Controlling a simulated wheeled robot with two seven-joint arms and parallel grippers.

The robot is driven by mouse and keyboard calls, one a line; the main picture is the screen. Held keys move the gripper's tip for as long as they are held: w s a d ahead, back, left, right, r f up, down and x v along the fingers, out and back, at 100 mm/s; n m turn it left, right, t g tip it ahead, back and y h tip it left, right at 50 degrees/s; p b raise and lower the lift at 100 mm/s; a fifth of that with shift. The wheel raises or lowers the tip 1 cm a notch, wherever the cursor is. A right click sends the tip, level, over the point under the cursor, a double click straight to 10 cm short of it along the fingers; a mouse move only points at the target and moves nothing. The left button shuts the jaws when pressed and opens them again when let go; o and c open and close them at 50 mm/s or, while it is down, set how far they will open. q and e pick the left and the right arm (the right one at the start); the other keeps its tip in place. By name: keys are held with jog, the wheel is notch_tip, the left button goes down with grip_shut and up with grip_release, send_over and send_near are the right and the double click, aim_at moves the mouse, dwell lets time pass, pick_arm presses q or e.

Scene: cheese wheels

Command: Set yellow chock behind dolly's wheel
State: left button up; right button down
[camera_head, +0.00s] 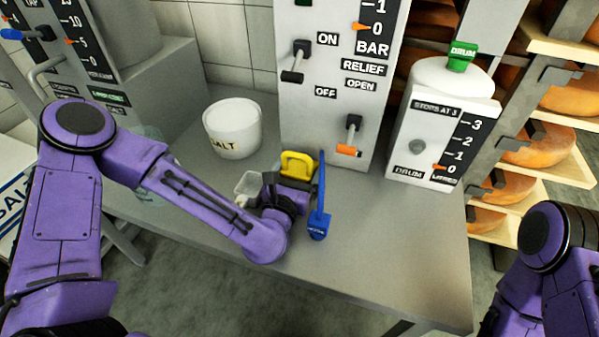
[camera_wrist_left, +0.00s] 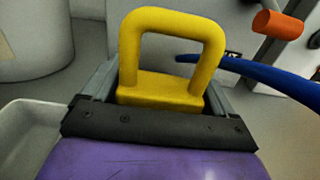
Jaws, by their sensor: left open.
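The yellow chock (camera_head: 298,164), a block with a loop handle, is on the grey worktop near the foot of the BAR panel. In the left wrist view the chock (camera_wrist_left: 165,88) sits between the two fingers of my left gripper (camera_wrist_left: 162,95), handle upright. My left gripper (camera_head: 294,179) is open around it; whether a finger touches it I cannot tell. The chock's underside is hidden by the gripper. The dolly and its wheel are not seen. My right arm shows at the right edge, its gripper out of view.
A blue-handled tool (camera_head: 319,205) stands close right of the gripper. A white SALT tub (camera_head: 233,128) and a small pale scoop or tray (camera_head: 248,184) are to the left. The BAR panel (camera_head: 330,100) and drum unit (camera_head: 435,130) stand behind. The worktop's front right (camera_head: 400,250) is clear.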

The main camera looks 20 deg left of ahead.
aim_at(296, 155)
pick_arm(q)
jog(key=shift+w, duration=0.65)
jog(key=shift+c, duration=0.3)
jog(key=c, duration=1.1)
jog(key=shift+o, duration=0.2)
jog(key=shift+s+r, duration=0.1)
jog(key=shift+r, duration=0.25)
notch_tip(296, 155, up, 7)
jog(key=shift+s+f+p, duration=0.1)
jog(key=shift+p, duration=0.7)
jog(key=s, duration=0.3)
jog(key=shift+s+f+b, duration=0.1)
jog(key=shift+f+b, duration=0.15)
jog(key=shift+b, duration=0.05)
jog(key=s+p, duration=1.5)
jog(key=s, duration=0.1)
jog(key=shift+s+a, duration=0.25)
jog(key=shift+a, duration=0.05)
